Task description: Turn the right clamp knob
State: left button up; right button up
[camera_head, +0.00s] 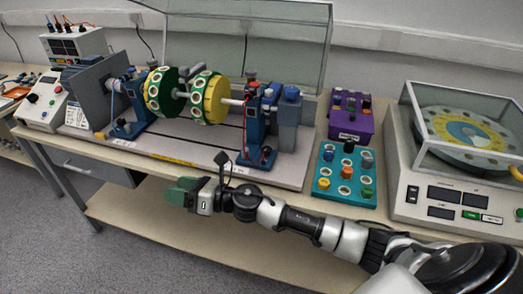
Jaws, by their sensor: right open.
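The balancing rig stands on the bench, with a shaft carrying two yellow-and-green discs (208,98) between two blue supports. The right blue support (257,125) has small knobs on top, one of them a grey knob (251,76). A blue round knob (291,92) tops the grey-blue block beside it. I cannot tell for sure which one is the right clamp knob. My right gripper (180,192), with green fingers, is open and empty in front of the bench's front edge, below and left of the right support, touching no knob. My left gripper is out of view.
A teal tray (327,190) with several coloured knobs and a purple box (350,118) stand right of the rig. A machine with a clear cover (458,165) fills the right end. A clear raised guard (300,40) stands behind the rig. Open floor lies at front left.

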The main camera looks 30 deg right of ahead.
jog(key=r+n+g, duration=0.2)
jog(key=n+g, duration=0.2)
jog(key=n, duration=0.4)
jog(key=n+g+h, duration=0.4)
jog(key=n+h, duration=1.2)
jog(key=n, duration=0.3)
send_near(267, 149)
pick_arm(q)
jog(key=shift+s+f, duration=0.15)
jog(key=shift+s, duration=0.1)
pick_arm(e)
jog(key=shift+g, duration=0.3)
jog(key=x, duration=0.8)
jog(key=shift+w+f, duration=0.3)
jog(key=shift+f, duration=0.05)
jog(key=c, duration=0.9)
